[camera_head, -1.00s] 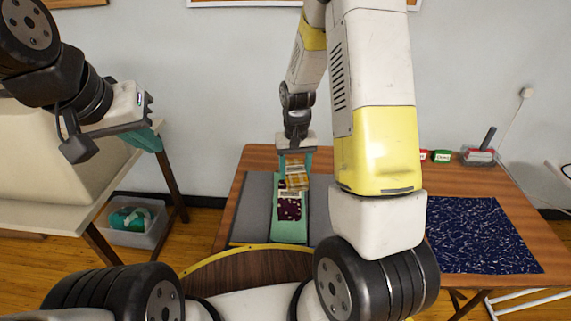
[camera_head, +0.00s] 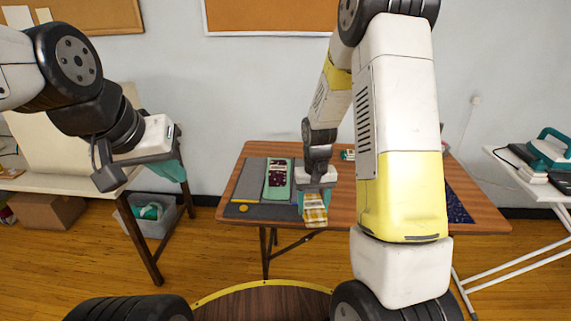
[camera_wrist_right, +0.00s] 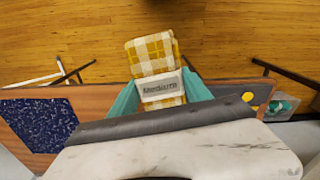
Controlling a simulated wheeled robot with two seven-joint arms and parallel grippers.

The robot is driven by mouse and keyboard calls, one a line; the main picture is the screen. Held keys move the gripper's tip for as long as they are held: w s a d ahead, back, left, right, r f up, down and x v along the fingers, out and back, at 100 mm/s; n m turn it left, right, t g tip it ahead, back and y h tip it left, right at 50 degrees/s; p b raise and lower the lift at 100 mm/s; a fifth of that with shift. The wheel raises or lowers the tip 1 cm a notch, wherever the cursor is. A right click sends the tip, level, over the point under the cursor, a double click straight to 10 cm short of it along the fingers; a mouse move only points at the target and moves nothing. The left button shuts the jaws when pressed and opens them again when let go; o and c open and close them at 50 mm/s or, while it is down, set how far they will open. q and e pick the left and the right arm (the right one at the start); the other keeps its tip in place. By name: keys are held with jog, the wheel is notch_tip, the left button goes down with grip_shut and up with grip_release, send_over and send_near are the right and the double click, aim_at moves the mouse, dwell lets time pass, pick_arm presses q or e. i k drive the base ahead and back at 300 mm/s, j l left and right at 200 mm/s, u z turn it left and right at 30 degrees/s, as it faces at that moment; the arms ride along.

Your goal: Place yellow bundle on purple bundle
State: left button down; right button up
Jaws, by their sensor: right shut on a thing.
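The yellow bundle (camera_head: 316,217) is a yellow-and-white checked cloth with a pale label band. My right gripper (camera_head: 314,200) is shut on it, near the table's front edge. In the right wrist view the bundle (camera_wrist_right: 150,52) sits between the teal fingers of my right gripper (camera_wrist_right: 161,92). The purple bundle (camera_head: 277,178) is dark with pale dots and a label, and lies on a green strip (camera_head: 276,192) left of the yellow bundle, apart from it. My left gripper (camera_head: 168,172) hangs at the left, its fingers mostly hidden behind the wrist.
A grey mat (camera_head: 252,188) lies under the green strip, with a yellow disc (camera_head: 243,209) at its front. A dark blue speckled cloth (camera_wrist_right: 40,122) lies on the wooden table. A grey bin (camera_head: 152,226) stands on the floor. An ironing board (camera_head: 535,180) stands at the right.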

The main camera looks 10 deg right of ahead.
aim_at(278, 168)
jog(key=j+z, duration=0.1)
jog(key=z, duration=0.35)
jog(key=i+j+z, duration=0.1)
jog(key=z, duration=0.4)
jog(key=j+z, duration=0.15)
jog(key=z, duration=0.3)
jog(key=i+j, duration=0.1)
jog(key=j, duration=0.5)
jog(key=i+j, duration=0.1)
jog(key=j, duration=0.45)
jog(key=i+j, duration=0.1)
jog(key=j, duration=1.05)
jog(key=i+j, duration=0.15)
jog(key=j, duration=0.45)
jog(key=i+z, duration=0.05)
